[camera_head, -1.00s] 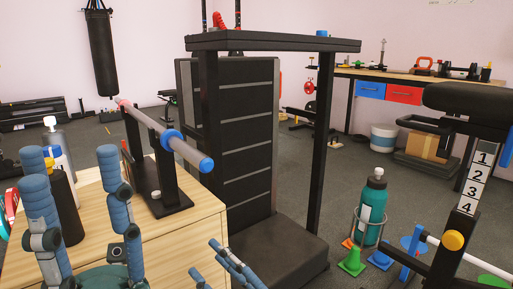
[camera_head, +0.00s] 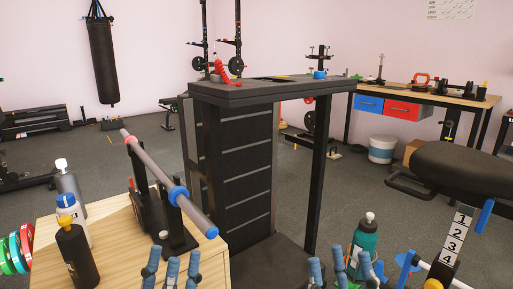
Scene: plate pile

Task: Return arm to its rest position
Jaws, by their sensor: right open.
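My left gripper (camera_head: 172,266) shows at the bottom edge, in front of the wooden box top, with its blue-grey fingers pointing up and spread apart. It is open, with nothing seen between the fingers. My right gripper (camera_head: 340,264) is further right at the bottom edge, in front of the dark floor and partly over the green bottle (camera_head: 363,238) in this view. Its fingers are spread and it is open and empty. The rest of both arms is below the picture edge.
A wooden box (camera_head: 120,245) carries a barbell on a black stand (camera_head: 182,238) and several bottles. Coloured plates (camera_head: 16,252) are at its left. A tall black frame (camera_head: 275,90) stands ahead. A padded bench (camera_head: 465,168) is at the right.

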